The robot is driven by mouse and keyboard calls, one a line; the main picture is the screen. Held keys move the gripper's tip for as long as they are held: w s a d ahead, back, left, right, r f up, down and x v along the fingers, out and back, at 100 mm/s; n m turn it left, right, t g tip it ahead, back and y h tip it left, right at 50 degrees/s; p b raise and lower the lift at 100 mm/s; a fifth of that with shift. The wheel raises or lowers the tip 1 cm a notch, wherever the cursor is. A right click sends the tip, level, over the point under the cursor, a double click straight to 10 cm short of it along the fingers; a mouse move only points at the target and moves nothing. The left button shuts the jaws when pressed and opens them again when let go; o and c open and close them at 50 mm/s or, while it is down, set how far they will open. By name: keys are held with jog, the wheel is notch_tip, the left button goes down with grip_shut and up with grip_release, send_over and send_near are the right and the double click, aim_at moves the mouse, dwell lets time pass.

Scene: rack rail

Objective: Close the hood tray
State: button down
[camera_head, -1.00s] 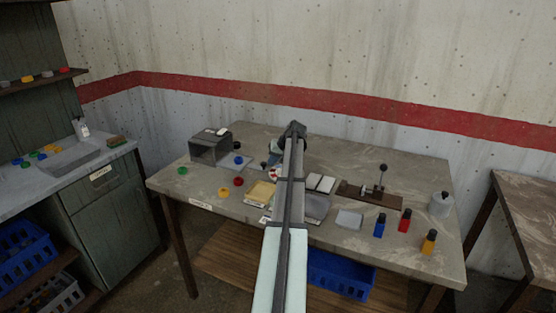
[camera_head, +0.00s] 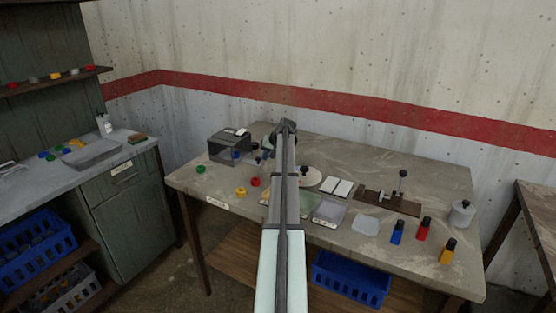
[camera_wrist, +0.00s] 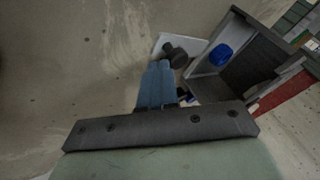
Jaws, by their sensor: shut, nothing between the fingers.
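The hood (camera_head: 229,146) is a grey box at the back left of the table; its open side shows at the right of the wrist view (camera_wrist: 262,62). Its pale tray (camera_wrist: 168,40) sticks partly out of the opening. A dark knob (camera_wrist: 175,56) stands on the tray's outer part, and a blue cap (camera_wrist: 220,54) sits farther in, between the hood walls. My gripper (camera_wrist: 158,66) is shut and empty, its blue fingertips right by the knob; I cannot tell whether they touch. In the head view my arm partly hides the gripper (camera_head: 258,162) and the tray.
Green (camera_head: 200,169), yellow (camera_head: 241,191) and red (camera_head: 255,182) caps lie in front of the hood. A white bottle (camera_wrist: 190,98) or similar small item is partly hidden by my gripper. Colored bottles (camera_head: 423,229) stand at the right. The table's left front corner is clear.

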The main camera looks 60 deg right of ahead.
jog(key=shift+w, duration=0.55)
jog(key=shift+w+r, duration=0.1)
jog(key=shift+s+d, duration=0.25)
jog(key=shift+s, duration=0.15)
jog(key=s, duration=0.1)
jog(key=s+r, duration=0.1)
jog(key=s+d, duration=0.1)
jog(key=s, duration=0.1)
jog(key=shift+d+r, duration=0.1)
jog(key=shift+r, duration=0.05)
jog(key=v, duration=0.9)
